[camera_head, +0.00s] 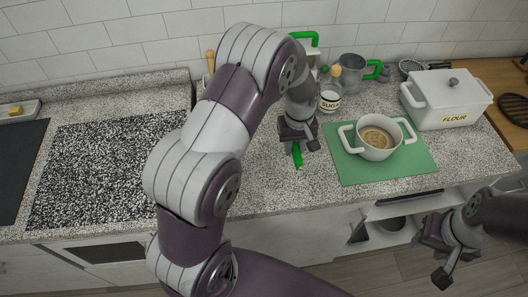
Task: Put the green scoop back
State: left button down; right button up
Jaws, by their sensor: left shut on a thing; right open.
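My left gripper (298,143) is shut on the green scoop (297,158) over the speckled counter, left of the green mat. Only a narrow green part of the scoop shows below the fingers; the rest is hidden by the gripper. I cannot tell whether the scoop touches the counter. My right gripper (440,262) is open and empty at the lower right, in front of the counter and below its top.
A white pot (377,151) stands on the green mat (358,176). Behind are a sugar jar (330,97), a green-handled metal jug (352,70), and a green handle (305,37) partly behind my arm. A white flour box (446,100) stands right. Counter in front of the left gripper is clear.

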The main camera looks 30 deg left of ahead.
pick_arm(q)
jog(key=p, duration=0.3)
send_over(264, 160)
jog(key=f, duration=0.5)
jog(key=shift+d, duration=0.2)
notch_tip(264, 160, down, 4)
jog(key=shift+a+f+p, duration=0.15)
jog(key=shift+p, duration=0.5)
jog(key=shift+a+f, duration=0.1)
jog(key=shift+f, duration=0.05)
jog(key=shift+f+b, duration=0.2)
jog(key=shift+b, duration=0.1)
jog(key=c, duration=0.9)
grip_release()
jog(key=shift+r, duration=0.1)
